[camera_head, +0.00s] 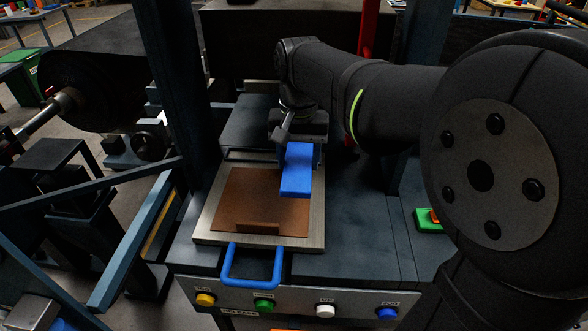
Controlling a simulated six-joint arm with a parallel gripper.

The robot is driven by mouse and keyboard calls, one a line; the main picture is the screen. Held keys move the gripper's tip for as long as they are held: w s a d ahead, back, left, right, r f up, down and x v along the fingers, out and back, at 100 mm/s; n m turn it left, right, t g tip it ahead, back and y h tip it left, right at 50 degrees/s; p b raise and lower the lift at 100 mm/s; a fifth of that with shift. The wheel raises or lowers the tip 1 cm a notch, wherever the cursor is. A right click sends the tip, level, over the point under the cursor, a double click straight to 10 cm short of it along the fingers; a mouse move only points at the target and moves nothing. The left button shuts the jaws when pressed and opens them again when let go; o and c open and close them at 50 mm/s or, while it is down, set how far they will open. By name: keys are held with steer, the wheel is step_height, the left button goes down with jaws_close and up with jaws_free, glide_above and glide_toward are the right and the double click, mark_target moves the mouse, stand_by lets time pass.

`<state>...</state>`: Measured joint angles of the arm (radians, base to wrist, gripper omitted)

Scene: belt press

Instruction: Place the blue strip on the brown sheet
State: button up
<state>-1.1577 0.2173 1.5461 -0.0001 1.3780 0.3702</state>
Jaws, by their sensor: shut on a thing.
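The blue strip (297,172) is held by my gripper (299,143), which is shut on its far end. The strip hangs over the right part of the brown sheet (242,199). I cannot tell whether the strip touches the sheet or is a little above it. The brown sheet lies flat on a metal plate (312,239). A small brown block or raised edge (257,228) stands at the sheet's near side. My gripper's fingertips are partly hidden behind the strip.
A blue handle (252,281) sticks out from the plate's front. Below it is a panel with yellow, green, white and blue buttons (325,311). A dark post (171,75) rises at the left. A green block (427,221) lies to the right.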

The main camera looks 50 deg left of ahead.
glide_above(266, 194)
step_height(266, 194, down, 5)
steer(key=shift+r, duration=0.1)
steer(key=shift+f, duration=1.95)
steer(key=shift+f, duration=0.15)
steer(key=o, duration=1.1)
step_height(266, 194, up, 12)
steer(key=shift+r, duration=0.2)
